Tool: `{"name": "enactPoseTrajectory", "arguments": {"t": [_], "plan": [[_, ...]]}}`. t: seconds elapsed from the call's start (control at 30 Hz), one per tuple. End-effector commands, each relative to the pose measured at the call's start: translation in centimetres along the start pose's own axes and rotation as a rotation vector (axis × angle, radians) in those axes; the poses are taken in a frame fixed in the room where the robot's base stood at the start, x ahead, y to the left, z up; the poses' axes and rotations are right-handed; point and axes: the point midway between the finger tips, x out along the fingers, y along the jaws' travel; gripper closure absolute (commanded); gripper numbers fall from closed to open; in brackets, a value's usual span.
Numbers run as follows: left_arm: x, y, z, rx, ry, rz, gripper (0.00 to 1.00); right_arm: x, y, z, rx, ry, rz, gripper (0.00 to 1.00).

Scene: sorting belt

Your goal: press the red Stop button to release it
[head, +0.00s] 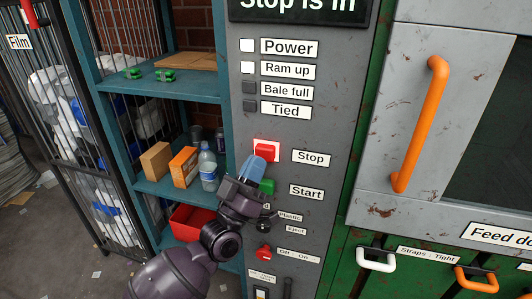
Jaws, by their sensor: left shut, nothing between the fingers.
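The red Stop button (265,151) sits on a pale square plate on the grey control panel (330,120), left of the label "Stop". My left gripper (257,164) is shut, with its blue fingertips just below and slightly left of the button. The tips overlap the button's lower edge in the picture; I cannot tell whether they touch it. The green Start button (267,186) is below, partly hidden by the gripper. My right gripper is not in view.
A red Off/On switch (264,253) is lower on the panel. A blue shelf (184,88) at left holds boxes and a bottle (208,168). A green machine with an orange handle (419,125) stands at right. Power and Ram up lamps are white; Bale full and Tied are dark.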

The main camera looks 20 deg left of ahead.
Motion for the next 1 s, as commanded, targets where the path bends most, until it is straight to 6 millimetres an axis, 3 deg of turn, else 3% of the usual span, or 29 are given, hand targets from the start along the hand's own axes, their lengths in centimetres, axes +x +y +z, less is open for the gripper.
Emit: {"name": "enactPoseTrajectory", "arguments": {"t": [0.43, 1.0], "plan": [[0.4, -0.3, 0.3, 0.001, 0.000, 0.000, 1.00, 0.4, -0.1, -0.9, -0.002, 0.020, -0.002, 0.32], [0.7, -0.5, 0.6, 0.001, 0.000, 0.000, 1.00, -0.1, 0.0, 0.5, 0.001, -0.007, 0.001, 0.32]]}}
